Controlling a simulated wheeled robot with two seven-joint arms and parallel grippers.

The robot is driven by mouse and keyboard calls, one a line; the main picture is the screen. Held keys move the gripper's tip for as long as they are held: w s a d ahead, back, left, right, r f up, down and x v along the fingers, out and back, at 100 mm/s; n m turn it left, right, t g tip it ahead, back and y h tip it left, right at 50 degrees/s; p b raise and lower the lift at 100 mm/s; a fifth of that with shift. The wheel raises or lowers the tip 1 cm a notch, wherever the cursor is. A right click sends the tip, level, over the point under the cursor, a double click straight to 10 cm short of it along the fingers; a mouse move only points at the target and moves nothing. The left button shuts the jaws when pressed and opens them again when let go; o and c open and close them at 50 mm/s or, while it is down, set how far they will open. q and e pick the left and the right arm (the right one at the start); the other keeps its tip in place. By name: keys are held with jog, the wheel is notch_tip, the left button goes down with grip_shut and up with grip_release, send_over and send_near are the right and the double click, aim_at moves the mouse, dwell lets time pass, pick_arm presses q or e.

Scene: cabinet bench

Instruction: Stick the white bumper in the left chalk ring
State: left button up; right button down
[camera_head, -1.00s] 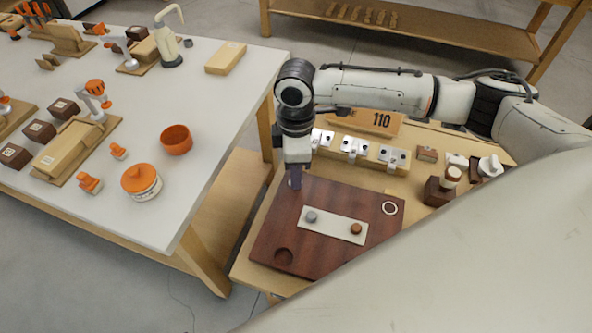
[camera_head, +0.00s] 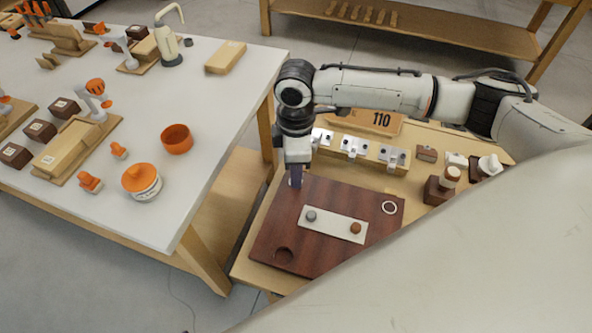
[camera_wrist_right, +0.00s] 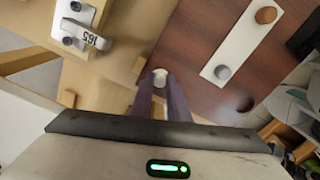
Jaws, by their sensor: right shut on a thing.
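My right gripper (camera_head: 297,178) points straight down over the back left corner of the dark red-brown board (camera_head: 330,260). In the wrist view its fingers (camera_wrist_right: 161,84) are shut on a small white round piece, the white bumper (camera_wrist_right: 160,75), at or just above the board's corner. I cannot tell whether it touches the board. A white chalk ring (camera_head: 389,208) shows at the board's back right corner. The left chalk ring is not clearly seen; the gripper covers that corner. My left gripper is not in view.
A pale strip (camera_head: 335,225) with a grey bumper (camera_head: 311,216) and a brown bumper (camera_head: 356,228) lies on the board. A round dark recess (camera_head: 283,255) is at its front left. Metal brackets (camera_head: 354,146) stand behind. A white table (camera_head: 215,150) is at left.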

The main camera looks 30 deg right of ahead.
jog(key=shift+s+f, duration=0.2)
jog(key=c, duration=1.7)
grip_release()
jog(key=shift+o, duration=0.4)
jog(key=shift+r, duration=0.15)
jog(key=shift+o, duration=0.2)
jog(key=shift+w, duration=0.2)
jog(key=shift+o, duration=1.1)
jog(key=shift+d+r, duration=0.1)
